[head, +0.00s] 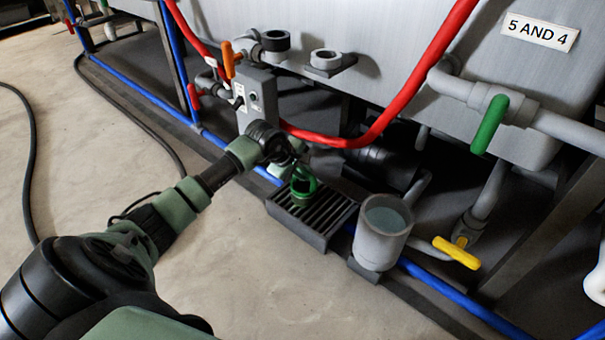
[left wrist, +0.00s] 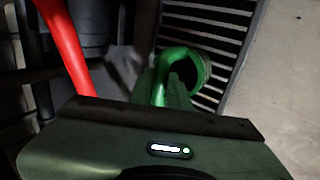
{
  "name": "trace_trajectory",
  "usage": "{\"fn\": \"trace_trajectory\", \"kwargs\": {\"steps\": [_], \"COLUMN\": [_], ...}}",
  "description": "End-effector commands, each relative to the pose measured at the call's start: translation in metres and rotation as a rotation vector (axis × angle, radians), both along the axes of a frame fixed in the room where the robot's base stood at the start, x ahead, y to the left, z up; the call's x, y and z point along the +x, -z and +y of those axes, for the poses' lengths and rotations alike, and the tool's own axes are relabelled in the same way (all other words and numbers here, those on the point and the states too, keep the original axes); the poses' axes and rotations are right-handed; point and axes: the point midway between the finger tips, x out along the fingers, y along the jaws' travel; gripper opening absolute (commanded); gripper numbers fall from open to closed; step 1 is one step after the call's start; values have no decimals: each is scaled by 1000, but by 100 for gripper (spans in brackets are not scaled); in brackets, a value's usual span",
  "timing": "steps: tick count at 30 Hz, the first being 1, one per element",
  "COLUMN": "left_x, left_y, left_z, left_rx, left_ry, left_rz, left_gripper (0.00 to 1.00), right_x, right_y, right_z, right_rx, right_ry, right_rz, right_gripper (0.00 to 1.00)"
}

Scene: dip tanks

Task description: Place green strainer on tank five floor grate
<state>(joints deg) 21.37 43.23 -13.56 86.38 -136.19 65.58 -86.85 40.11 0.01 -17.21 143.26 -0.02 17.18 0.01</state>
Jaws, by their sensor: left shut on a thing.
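The green strainer (head: 303,186) is a small ring-topped piece over the dark slatted floor grate (head: 325,226) at the foot of the tank marked 5 and 4. My left gripper (head: 298,163) is shut on it from above. In the left wrist view the strainer (left wrist: 184,70) shows as a green cup with a curved handle in front of the slats of the grate (left wrist: 215,22). Whether its bottom touches the grate or hangs just above it I cannot tell. The fingers are partly hidden. My right gripper is not in view.
A grey cylindrical pot (head: 381,238) with liquid stands right of the grate. A red hose (head: 345,142), a grey control box (head: 256,98) and a yellow valve handle (head: 456,252) are close by. A blue pipe (head: 440,287) runs along the floor.

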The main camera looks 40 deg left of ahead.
Motion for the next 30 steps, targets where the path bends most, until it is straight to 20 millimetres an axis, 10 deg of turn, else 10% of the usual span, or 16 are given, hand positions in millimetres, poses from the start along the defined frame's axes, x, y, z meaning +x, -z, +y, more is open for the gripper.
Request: {"fn": "trace_trajectory", "kwargs": {"steps": [7,8,10,20,30], "left_x": [0,0,0,0,-31], "left_y": [4,3,2,0,-54], "left_z": [0,0,0,0,4], "left_rx": [0,-1,-1,-1,5], "left_ry": [0,-1,0,0,2], "left_rz": [-1,-1,-1,-1,0], "left_gripper": [0,25,39,39,39], "right_x": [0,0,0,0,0], "right_y": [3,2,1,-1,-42], "right_z": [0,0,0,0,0], "right_rx": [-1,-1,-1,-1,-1], "right_ry": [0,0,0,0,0], "right_rz": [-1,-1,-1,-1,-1], "right_gripper": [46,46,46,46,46]}}
